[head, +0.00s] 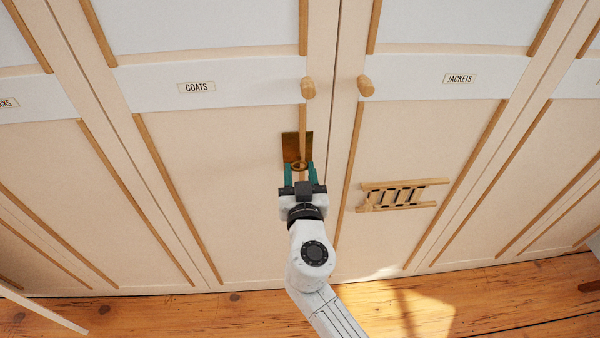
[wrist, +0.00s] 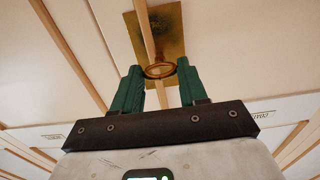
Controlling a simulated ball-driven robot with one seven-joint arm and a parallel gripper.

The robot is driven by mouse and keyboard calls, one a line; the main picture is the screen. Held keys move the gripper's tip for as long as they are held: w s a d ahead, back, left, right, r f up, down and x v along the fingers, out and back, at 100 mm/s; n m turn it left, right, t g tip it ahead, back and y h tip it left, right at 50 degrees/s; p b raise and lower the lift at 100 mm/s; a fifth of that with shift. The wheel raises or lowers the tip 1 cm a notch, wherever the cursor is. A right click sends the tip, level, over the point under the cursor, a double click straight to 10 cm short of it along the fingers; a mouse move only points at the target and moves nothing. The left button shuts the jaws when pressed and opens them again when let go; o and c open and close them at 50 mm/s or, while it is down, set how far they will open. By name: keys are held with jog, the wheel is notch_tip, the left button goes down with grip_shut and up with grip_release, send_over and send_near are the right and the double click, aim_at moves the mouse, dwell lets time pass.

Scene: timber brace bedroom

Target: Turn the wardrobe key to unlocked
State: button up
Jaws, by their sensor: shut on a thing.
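The wardrobe (head: 250,130) has pale doors with wooden strips. On the COATS door, near its right edge, sits a brass lock plate (head: 289,147), also in the wrist view (wrist: 174,30). The key (head: 299,164) stands at this plate; its ring-shaped brass bow shows in the wrist view (wrist: 160,77). My gripper (head: 300,171) reaches up to it from below, and its green fingers are shut on the key's bow, one at each side, in the wrist view (wrist: 159,74). The key's shaft and the lock's state cannot be made out.
Two round wooden knobs, left (head: 308,88) and right (head: 366,86), stick out above the plate. A small wooden rack (head: 402,194) is on the JACKETS door to the right of my gripper. The wooden floor (head: 420,308) in front is mostly clear.

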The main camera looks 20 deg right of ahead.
jog(key=shift+f+n, duration=0.1)
jog(key=shift+n, duration=0.2)
jog(key=n+b, duration=0.2)
jog(key=n, duration=0.6)
jog(key=shift+b, duration=0.35)
jog(key=n, duration=0.5)
jog(key=shift+n+p, duration=0.7)
jog(key=shift+n, duration=1.4)
jog(key=o, duration=1.1)
jog(key=shift+c, duration=0.2)
